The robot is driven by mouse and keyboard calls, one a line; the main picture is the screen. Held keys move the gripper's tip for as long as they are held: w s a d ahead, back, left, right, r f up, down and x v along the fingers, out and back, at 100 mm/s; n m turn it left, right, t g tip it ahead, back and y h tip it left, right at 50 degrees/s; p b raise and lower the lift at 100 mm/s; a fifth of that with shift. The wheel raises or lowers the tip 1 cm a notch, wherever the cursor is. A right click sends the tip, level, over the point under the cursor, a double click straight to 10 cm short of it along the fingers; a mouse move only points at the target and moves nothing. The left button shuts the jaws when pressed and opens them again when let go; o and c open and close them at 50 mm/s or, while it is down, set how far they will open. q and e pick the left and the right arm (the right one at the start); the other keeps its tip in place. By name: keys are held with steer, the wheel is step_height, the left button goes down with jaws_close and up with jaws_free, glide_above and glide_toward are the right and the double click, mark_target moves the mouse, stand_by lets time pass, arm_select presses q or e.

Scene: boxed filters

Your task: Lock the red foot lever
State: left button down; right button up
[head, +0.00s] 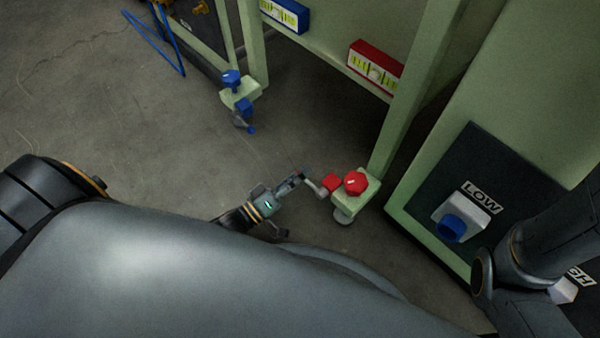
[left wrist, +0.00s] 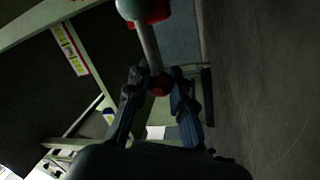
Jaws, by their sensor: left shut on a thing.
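The red foot lever has a grey bar and a red part (head: 331,183) beside the red hexagonal knob (head: 355,183), on a pale green foot (head: 345,207) at the base of a post. My left gripper (head: 304,177) reaches the lever's outer end from the left, low near the floor. In the left wrist view, the lever's grey bar (left wrist: 148,45) runs down between the fingers to a red tip (left wrist: 159,85). The left gripper (left wrist: 160,72) is shut on this end, with a finger on each side. My right arm shows at lower right, but its gripper is out of view.
A matching foot with a blue knob (head: 231,78) and blue lever (head: 246,107) stands further back left. A dark panel with a blue knob (head: 452,227) marked LOW is at right. Red (head: 376,67) and blue (head: 286,13) boxes hang on the frame.

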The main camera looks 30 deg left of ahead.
arm_select(q)
steer(key=c, duration=1.3)
jaws_free()
steer(key=shift+s+f, duration=0.15)
steer(key=shift+f, duration=0.15)
steer(key=shift+o, duration=0.8)
steer(key=shift+r, duration=0.15)
steer(key=v, duration=1.2)
